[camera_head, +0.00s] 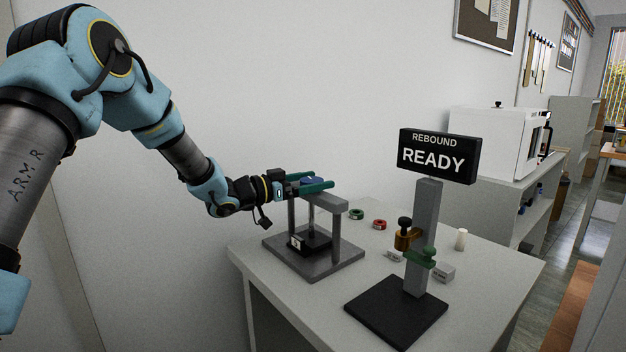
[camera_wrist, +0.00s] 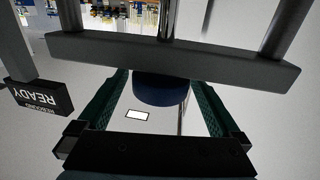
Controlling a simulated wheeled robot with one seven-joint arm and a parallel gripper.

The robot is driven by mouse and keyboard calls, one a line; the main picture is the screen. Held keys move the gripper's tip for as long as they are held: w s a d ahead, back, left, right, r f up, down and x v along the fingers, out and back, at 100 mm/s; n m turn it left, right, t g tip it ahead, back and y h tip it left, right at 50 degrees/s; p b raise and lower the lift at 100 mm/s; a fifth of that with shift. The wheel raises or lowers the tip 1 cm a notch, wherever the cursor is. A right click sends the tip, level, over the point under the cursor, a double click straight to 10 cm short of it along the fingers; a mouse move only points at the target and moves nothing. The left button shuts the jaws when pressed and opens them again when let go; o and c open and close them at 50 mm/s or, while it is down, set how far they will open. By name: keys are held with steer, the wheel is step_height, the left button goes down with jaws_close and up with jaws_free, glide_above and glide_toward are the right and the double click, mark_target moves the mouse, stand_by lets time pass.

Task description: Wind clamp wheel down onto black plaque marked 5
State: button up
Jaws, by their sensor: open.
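The clamp wheel (camera_head: 311,181) is dark blue and sits at the top of a grey press frame (camera_head: 333,203). In the wrist view the wheel (camera_wrist: 160,90) lies between my two green fingers, with a gap on both sides. My gripper (camera_head: 318,182) is open around the wheel and comes in from the left. A black block (camera_head: 316,241) with a small pale label (camera_head: 296,243) lies on the press base (camera_head: 335,262), under the crossbar. I cannot clearly read its marking. The lower part of the screw is partly hidden by the frame.
Small green (camera_head: 357,214) and red (camera_head: 379,224) rings lie behind the press. A white wall is close behind my arm.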

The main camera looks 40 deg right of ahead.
steer(key=c, duration=1.3)
steer(key=shift+r+m+g+y+p, duration=0.15)
steer(key=shift+m+g+y+p, duration=0.35)
steer(key=shift+m+g+p, duration=0.65)
steer(key=shift+m+g+y, duration=1)
steer(key=shift+m+g, duration=0.15)
steer(key=shift+g, duration=1)
steer(key=shift+s, duration=0.1)
steer(key=o, duration=1.3)
